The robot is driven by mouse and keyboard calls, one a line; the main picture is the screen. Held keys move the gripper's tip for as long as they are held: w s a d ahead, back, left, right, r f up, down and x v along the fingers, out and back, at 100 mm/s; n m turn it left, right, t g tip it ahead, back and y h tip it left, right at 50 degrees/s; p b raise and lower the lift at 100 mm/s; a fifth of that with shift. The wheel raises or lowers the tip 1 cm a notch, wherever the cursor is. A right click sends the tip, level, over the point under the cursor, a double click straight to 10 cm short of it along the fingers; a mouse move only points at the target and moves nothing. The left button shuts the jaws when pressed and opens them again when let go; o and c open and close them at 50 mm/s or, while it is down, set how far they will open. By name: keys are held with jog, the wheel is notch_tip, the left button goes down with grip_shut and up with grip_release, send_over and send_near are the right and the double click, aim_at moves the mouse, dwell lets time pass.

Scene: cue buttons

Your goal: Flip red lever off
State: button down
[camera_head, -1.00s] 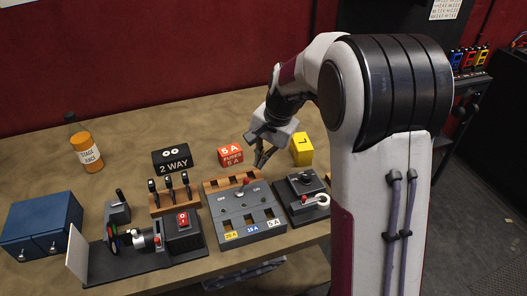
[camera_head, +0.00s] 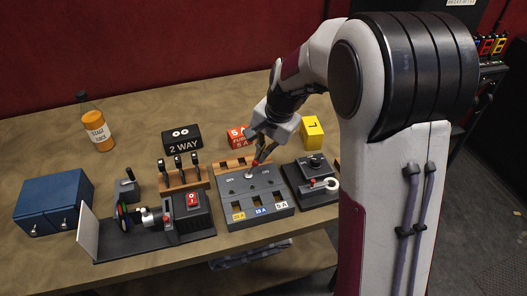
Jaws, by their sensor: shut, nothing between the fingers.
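A grey switch panel (camera_head: 277,210) marked OFF on its left and ON on its right stands near the table's front. The fingers partly cover the panel's back edge.
A black panel with a red-knobbed handle (camera_head: 312,185) stands close on the right. A red fuse box (camera_head: 238,137), black box (camera_head: 182,139) and yellow block (camera_head: 312,131) stand behind.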

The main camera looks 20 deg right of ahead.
jog(key=shift+a+r+h, duration=0.25)
jog(key=shift+a+h, duration=0.25)
jog(key=shift+h, duration=0.2)
dwell(0.8)
jog(key=shift+a+r, duration=0.1)
jog(key=shift+a, duration=0.05)
jog(key=shift+a+r, duration=0.15)
jog(key=shift+a, duration=0.55)
jog(key=shift+a+r, duration=0.15)
jog(key=shift+a, duration=0.5)
jog(key=shift+r, duration=0.25)
jog(key=shift+r, duration=0.5)
jog(key=shift+r, duration=0.1)
jog(key=shift+d+r, duration=0.1)
jog(key=shift+r, duration=0.3)
jog(key=v, duration=0.6)
jog(key=shift+s+r, duration=0.2)
jog(key=shift+r, duration=0.15)
